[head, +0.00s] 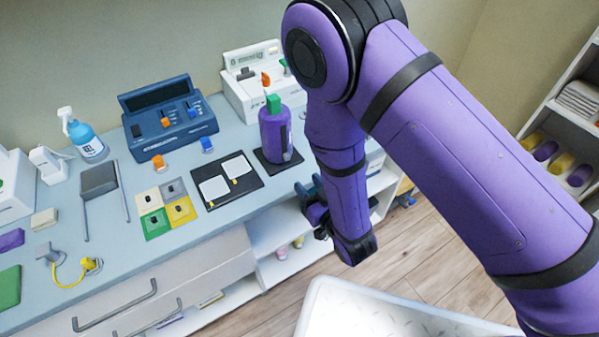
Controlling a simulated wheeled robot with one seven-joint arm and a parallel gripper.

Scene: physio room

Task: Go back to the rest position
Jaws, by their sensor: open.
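My purple arm reaches in from the lower right, bends at the top and hangs down in front of the counter (205,225). My gripper (314,212) is at its lower end, beside the counter's right front edge. It is small and partly hidden by my wrist; it is open, and I see nothing held in it. A purple bottle with a green cap (276,132) stands upright on a dark pad behind and left of the gripper, apart from it.
On the counter are a black tray with two white pads (245,196), four coloured squares (182,210), a blue device (165,118), a white device (250,90) and a spray bottle (86,140). A white-topped surface (375,312) stands below. Shelves (560,115) are at right.

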